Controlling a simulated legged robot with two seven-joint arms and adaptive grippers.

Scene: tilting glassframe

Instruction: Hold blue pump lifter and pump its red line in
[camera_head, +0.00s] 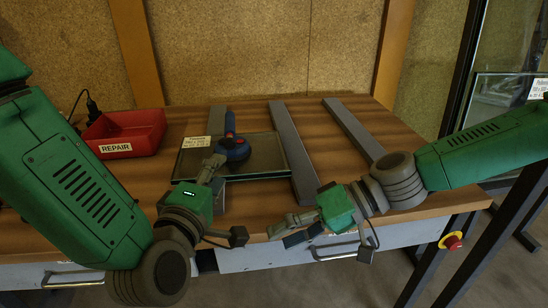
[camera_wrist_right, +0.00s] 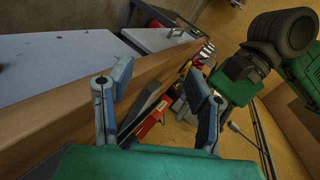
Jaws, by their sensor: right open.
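The blue pump lifter (camera_head: 234,150) has a round blue body and an upright pump end with a small red spot. It sits on a glass pane (camera_head: 262,158) on the workbench. My left gripper (camera_head: 213,165) is just in front and to the left of the lifter, its fingers close to the body. I cannot tell if they touch it or how far they are spread. My right gripper (camera_head: 288,229) is open and empty over the bench's front edge, right of the lifter. Its two spread fingers show in the right wrist view (camera_wrist_right: 158,90).
Grey bars (camera_head: 293,150) lie across the wooden bench (camera_head: 335,150). A red REPAIR bin (camera_head: 127,128) stands at the back left. Drawers (camera_head: 290,256) run below the front edge.

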